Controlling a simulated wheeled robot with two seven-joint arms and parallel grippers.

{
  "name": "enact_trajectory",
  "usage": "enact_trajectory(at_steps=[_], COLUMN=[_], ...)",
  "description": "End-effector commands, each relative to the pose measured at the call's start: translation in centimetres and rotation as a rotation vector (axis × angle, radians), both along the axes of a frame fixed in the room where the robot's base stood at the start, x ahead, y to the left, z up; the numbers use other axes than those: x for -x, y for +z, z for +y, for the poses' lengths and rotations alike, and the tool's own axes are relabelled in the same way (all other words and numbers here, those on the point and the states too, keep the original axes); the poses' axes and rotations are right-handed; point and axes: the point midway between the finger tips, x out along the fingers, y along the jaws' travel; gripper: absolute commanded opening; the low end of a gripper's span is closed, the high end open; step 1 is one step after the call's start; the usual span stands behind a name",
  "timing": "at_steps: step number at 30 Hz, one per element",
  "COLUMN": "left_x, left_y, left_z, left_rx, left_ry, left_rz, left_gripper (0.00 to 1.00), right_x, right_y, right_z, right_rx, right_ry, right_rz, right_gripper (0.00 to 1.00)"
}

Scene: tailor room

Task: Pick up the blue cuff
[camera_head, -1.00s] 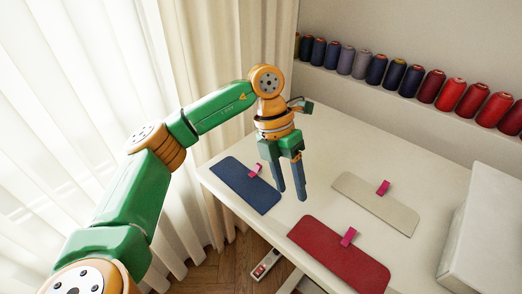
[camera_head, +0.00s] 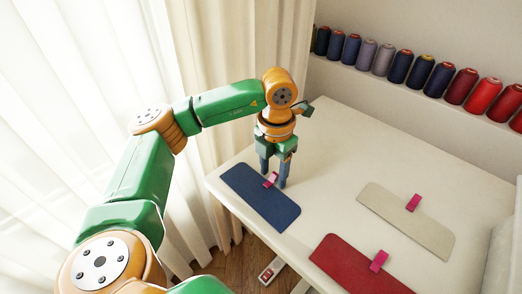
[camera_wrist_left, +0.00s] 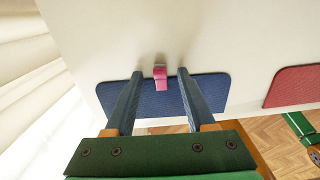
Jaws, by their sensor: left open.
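The blue cuff (camera_head: 259,199) lies flat on the white table near its left edge, with a pink clip (camera_head: 270,180) standing on its far long edge. My left gripper (camera_head: 273,179) is open and points down over the cuff at the clip. In the left wrist view the open fingers (camera_wrist_left: 157,75) stand on either side of the pink clip (camera_wrist_left: 160,78), with a gap to each side; the blue cuff (camera_wrist_left: 165,97) passes beneath them. Whether the fingertips touch the cuff cannot be told. My right gripper is not in view.
On the white table (camera_head: 330,160), a beige cuff (camera_head: 400,218) with a pink clip lies to the right and a red cuff (camera_head: 350,268) with a pink clip at the front. Thread spools (camera_head: 400,66) line a shelf behind. A curtain (camera_head: 225,70) hangs at the left.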

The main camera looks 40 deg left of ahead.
Motion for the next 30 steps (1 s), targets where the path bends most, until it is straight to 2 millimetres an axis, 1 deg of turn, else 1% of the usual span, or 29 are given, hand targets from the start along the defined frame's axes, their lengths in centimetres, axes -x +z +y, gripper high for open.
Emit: enact_trajectory(at_steps=[1,2,3,5,6,16,20,22,24,26,28,30], left_x=[0.0,0.0,0.0,0.0,0.0,0.0,-0.1,-0.1,0.0,0.8,1.8,2.9], left_y=[0.0,0.0,0.0,0.0,0.0,0.1,1.0,2.1,3.7,5.0,7.2,9.8], left_z=[0.0,0.0,0.0,0.0,0.0,0.0,0.0,-0.1,-0.3,-1.3,-2.6,-3.9], left_rx=[0.000,0.000,0.001,0.001,0.001,0.001,0.001,0.001,0.002,0.003,0.000,-0.002], left_ry=[0.000,0.000,0.000,0.000,0.000,0.000,0.000,0.000,-0.003,-0.008,-0.010,-0.009], left_rz=[0.000,0.000,0.000,0.000,0.000,0.000,-0.002,-0.004,-0.004,-0.006,-0.007,-0.009], left_gripper=[0.47,0.39,0.28,0.12,0.01,0.00,0.00,0.00,0.00,0.00,0.00,0.00], right_x=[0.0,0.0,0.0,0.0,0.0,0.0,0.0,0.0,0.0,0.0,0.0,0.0], right_y=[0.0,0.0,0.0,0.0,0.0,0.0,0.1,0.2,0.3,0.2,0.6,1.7], right_z=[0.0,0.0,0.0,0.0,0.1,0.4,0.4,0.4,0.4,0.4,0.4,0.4], right_rx=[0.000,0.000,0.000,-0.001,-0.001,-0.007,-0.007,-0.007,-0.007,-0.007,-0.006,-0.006], right_ry=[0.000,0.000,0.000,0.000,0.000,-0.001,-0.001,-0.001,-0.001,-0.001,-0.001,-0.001], right_rz=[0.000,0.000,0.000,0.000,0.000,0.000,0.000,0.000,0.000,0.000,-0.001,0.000], right_gripper=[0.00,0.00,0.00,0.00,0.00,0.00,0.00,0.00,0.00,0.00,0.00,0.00])
